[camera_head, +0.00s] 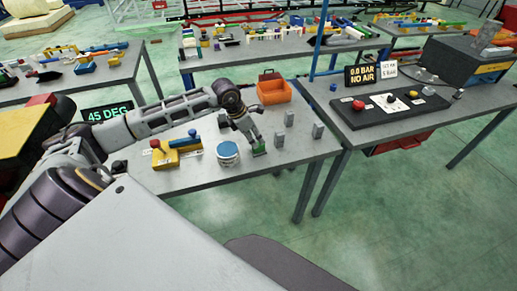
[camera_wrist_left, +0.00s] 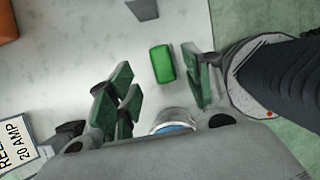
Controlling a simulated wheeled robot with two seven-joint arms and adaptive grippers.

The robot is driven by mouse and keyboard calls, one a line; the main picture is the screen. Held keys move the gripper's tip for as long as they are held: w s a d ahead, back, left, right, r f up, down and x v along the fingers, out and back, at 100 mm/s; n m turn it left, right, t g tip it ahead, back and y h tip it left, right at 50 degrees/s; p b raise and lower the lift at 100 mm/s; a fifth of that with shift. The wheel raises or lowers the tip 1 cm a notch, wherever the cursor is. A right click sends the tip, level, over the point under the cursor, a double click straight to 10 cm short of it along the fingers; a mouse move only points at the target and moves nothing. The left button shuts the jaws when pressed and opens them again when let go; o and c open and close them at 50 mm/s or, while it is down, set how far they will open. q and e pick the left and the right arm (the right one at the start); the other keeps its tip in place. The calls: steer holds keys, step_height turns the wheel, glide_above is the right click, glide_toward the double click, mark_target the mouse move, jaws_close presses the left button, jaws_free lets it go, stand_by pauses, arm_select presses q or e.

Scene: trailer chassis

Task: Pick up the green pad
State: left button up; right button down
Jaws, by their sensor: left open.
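The green pad (camera_wrist_left: 161,63) is a small bright green block with rounded corners, lying on the grey table top. In the left wrist view it sits between and just beyond the fingers of my left gripper (camera_wrist_left: 157,84), nearer the right finger. The fingers are spread apart, with dark green facings, and nothing is held. In the head view my left gripper (camera_head: 256,143) points down at the front part of the middle table. A green patch shows at its tips there, but I cannot tell pad from finger facing. My right gripper is not in view.
A round blue-topped tin (camera_head: 228,152) stands close left of the gripper and shows in the wrist view (camera_wrist_left: 172,127). Several grey blocks (camera_head: 318,130) stand to the right and behind. An orange bin (camera_head: 273,91) is at the back. A yellow-blue fixture (camera_head: 178,151) is further left.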

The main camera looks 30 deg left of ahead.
mark_target(258, 143)
arm_select(q)
steer(key=shift+f, duration=0.1)
steer(key=shift+p+x, duration=0.5)
steer(key=shift+x, duration=2.05)
steer(key=shift+s+d, duration=0.1)
steer(key=shift+s, duration=0.05)
steer(key=shift+c, duration=0.5)
jaws_close()
step_height(258, 143, up, 10)
steer(key=shift+b, duration=0.65)
